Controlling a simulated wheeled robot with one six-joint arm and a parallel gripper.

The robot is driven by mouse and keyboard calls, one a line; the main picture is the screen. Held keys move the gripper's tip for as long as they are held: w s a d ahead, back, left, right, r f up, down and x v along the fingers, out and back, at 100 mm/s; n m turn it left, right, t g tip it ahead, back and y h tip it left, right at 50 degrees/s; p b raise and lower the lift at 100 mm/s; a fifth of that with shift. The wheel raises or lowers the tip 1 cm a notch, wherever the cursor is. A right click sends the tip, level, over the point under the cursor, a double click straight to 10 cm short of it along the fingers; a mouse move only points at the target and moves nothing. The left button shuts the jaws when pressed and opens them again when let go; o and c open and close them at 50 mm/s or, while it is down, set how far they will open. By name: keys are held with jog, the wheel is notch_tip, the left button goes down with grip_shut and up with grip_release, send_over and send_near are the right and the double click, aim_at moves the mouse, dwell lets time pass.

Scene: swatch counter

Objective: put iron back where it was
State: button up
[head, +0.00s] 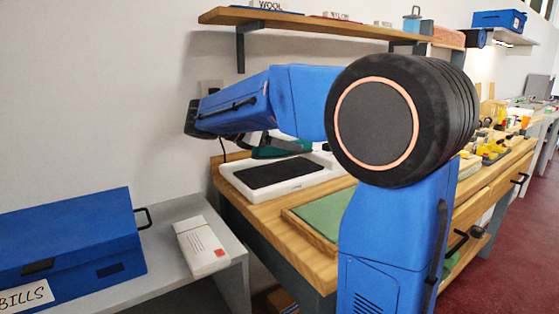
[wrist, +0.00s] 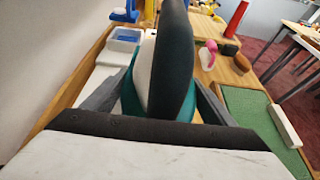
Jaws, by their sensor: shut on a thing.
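The iron (head: 284,147) is teal and dark, and in the head view it hangs near the far side of a white stand with a black pad (head: 275,172). My arm hides part of it. In the wrist view the iron (wrist: 172,65) stands large between the two grey fingers of my gripper (wrist: 160,98), its dark and pale parts rising and teal showing on both sides. My gripper is shut on it. Whether the iron touches the stand cannot be told.
A green mat (head: 322,215) lies on the wooden bench right of the stand. A shelf (head: 300,22) hangs above. Wrist view shows a red cone (wrist: 237,18) beyond.

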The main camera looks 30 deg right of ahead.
aim_at(253, 152)
jog(key=shift+f, duration=2.6)
jog(key=o, duration=2)
jog(key=shift+f, duration=0.15)
jog(key=v, duration=1.2)
jog(key=shift+s, duration=0.1)
jog(key=shift+a, duration=0.1)
